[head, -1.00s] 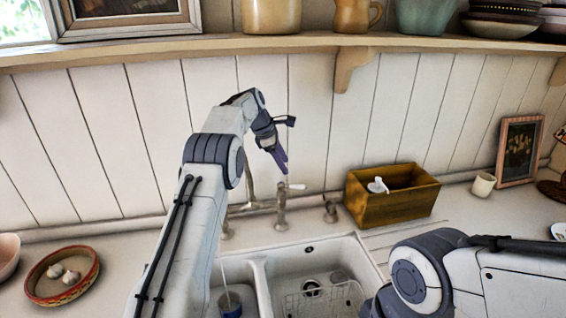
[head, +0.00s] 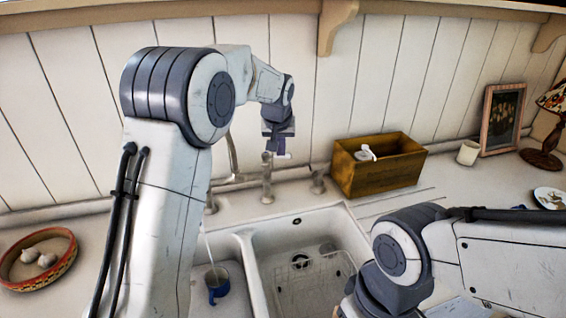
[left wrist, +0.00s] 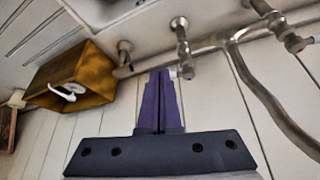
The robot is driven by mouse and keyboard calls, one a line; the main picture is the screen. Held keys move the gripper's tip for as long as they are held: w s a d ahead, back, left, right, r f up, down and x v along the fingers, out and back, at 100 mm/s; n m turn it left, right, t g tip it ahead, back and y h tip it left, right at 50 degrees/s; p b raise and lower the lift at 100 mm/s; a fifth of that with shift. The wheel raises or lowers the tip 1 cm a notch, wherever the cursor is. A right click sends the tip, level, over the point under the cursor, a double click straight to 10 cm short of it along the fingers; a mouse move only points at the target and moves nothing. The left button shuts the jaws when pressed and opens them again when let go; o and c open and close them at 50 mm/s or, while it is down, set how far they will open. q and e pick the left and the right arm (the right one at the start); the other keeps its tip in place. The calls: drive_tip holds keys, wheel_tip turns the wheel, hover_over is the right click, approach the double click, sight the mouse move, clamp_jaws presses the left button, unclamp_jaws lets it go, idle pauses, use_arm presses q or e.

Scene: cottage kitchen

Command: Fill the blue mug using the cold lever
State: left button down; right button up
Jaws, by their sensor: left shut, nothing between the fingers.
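The blue mug (head: 217,287) stands in the left basin of the sink, partly hidden by my left arm. A thin pale line, which looks like running water, comes down into it. The tap (head: 267,180) stands behind the sink. A white-ended lever (head: 284,155) on its right post shows just below my left gripper (head: 279,148). My right gripper is out of view.
A wooden box (head: 375,172) with a white-topped item stands right of the tap. The right basin (head: 300,240) holds a wire rack. A bowl of garlic (head: 38,262) is at the left, and a cup (head: 468,153) at the back right. A shelf bracket (head: 333,25) hangs above.

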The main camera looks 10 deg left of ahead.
sight(276, 157)
use_arm(q)
drive_tip(key=w+a+f+p, duration=0.1)
drive_tip(key=w+f+p, duration=0.5)
drive_tip(key=w+f, duration=0.2)
idle(0.4)
drive_tip(key=shift+f, duration=0.1)
